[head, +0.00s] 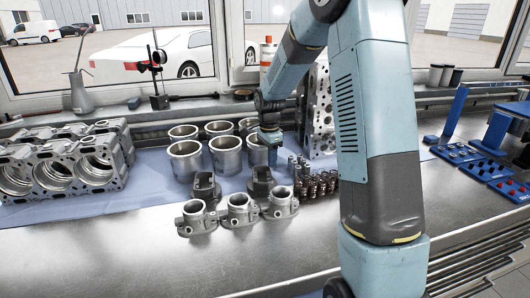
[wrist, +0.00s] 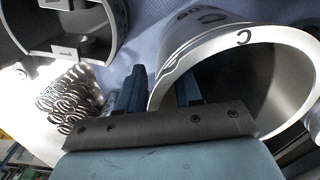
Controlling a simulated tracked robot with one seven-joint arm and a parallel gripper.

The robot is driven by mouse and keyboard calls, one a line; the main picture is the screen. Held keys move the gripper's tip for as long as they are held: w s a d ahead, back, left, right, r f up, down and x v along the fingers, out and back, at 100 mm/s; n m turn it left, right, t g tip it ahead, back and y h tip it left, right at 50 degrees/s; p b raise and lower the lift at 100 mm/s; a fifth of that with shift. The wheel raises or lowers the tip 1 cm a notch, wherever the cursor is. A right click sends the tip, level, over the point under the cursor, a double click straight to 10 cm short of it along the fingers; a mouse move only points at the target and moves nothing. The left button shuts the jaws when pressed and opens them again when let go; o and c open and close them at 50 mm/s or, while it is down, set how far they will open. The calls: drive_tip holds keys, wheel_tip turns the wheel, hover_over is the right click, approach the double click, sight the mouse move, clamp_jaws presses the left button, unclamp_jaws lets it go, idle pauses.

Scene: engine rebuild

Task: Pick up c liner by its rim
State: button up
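The c liner (wrist: 226,40) is a grey metal cylinder, with a letter C on its pale rim in the wrist view. In the head view it appears to be the right liner (head: 256,152) of the front row, upright on the blue mat (head: 150,172). My gripper (wrist: 160,92) is open and straddles the liner wall: one finger is outside, the other inside the bore. Gaps show beside the wall, though finger depth is hard to judge. In the head view my gripper (head: 270,139) is at the liner's right rim, and my arm hides part of the surroundings.
Several other liners (head: 185,160) stand left and behind. A dark piston (head: 262,181) is close in front, with springs (head: 318,185) to the right. Metal housings (head: 240,210) line the front, and an engine block (head: 65,165) is far left. The bench front is clear.

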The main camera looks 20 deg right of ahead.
clamp_jaws()
idle(0.4)
drive_tip(key=shift+r, duration=0.1)
wheel_tip(320, 180, up, 21)
idle(3.0)
